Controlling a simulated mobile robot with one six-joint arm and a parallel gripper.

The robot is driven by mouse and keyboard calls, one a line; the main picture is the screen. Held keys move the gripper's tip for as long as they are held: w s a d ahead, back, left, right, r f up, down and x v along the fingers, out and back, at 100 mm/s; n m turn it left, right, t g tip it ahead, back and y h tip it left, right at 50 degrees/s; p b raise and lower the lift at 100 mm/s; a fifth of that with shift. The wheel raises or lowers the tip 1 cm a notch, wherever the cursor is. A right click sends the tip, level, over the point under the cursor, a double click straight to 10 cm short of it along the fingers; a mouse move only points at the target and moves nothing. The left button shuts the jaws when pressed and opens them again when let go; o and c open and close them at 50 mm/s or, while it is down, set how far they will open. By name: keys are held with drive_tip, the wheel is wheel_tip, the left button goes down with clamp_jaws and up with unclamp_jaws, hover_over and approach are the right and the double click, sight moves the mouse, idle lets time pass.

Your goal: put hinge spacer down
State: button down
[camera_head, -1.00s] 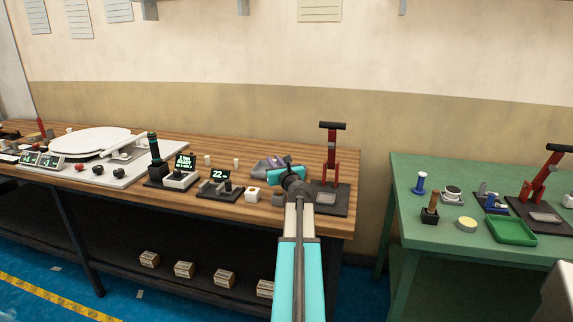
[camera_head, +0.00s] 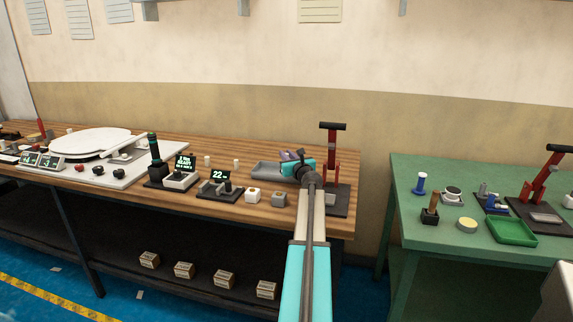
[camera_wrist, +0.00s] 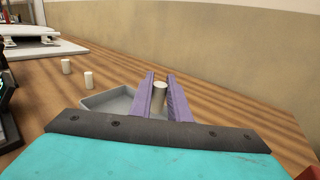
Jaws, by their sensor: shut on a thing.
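My gripper (camera_wrist: 161,92) has two purple fingers, shut on a pale cylindrical hinge spacer (camera_wrist: 160,88). The spacer's round top shows between the fingers; its lower part is hidden. In the head view, my gripper (camera_head: 287,155) is at the right part of the wooden bench, mostly behind my wrist, and the held spacer cannot be made out. A shallow grey tray (camera_wrist: 98,101) lies below and around the fingers in the wrist view; it also shows left of my wrist in the head view (camera_head: 262,172). I cannot tell whether the spacer touches it.
Two more pale cylinders (camera_wrist: 66,67) (camera_wrist: 88,80) stand on the wooden bench left of the tray. A red-handled press (camera_head: 332,165) stands close to the right of my wrist.

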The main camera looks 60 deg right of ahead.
drive_tip(key=shift+f, duration=1.8)
drive_tip(key=shift+f+b, duration=0.6)
drive_tip(key=shift+b, duration=0.2)
drive_tip(key=c, duration=1.7)
unclamp_jaws()
drive_tip(key=shift+a+f, duration=0.1)
drive_tip(key=shift+o, duration=0.2)
drive_tip(key=shift+r+p, duration=0.65)
drive_tip(key=shift+r, duration=0.05)
drive_tip(key=shift+b+v, duration=0.3)
drive_tip(key=shift+v, duration=3.4)
